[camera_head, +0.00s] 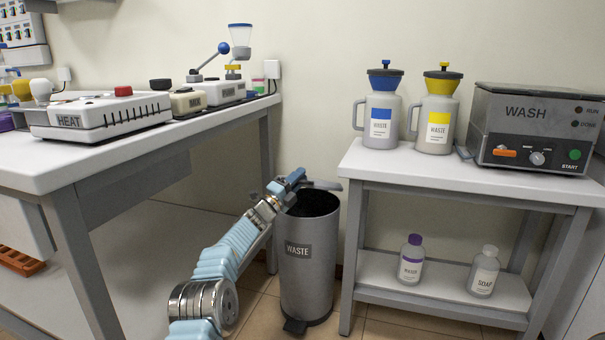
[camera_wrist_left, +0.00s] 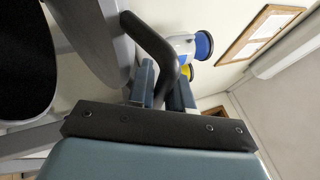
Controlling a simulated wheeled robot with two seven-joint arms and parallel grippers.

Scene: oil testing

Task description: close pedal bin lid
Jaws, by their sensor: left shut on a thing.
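The grey metal waste bin (camera_head: 308,260) stands on the floor between the two tables, with its dark inside showing. Its pedal (camera_head: 295,327) is at the front foot. The lid (camera_head: 324,185) is raised, seen nearly edge-on above the rim and partly hidden by my gripper. My left gripper (camera_head: 291,184) is at the lid, above the left part of the bin's mouth. In the left wrist view, my left gripper (camera_wrist_left: 165,92) is shut on the lid's dark curved handle (camera_wrist_left: 152,38). The grey lid (camera_wrist_left: 85,30) shows beside it. My right gripper is not in view.
The left table (camera_head: 60,172) carries the HEAT device (camera_head: 100,115). The right table (camera_head: 395,168) carries two waste jugs and the WASH machine (camera_head: 535,128). Two bottles stand on its lower shelf (camera_head: 390,285). The bin stands close to the right table's leg.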

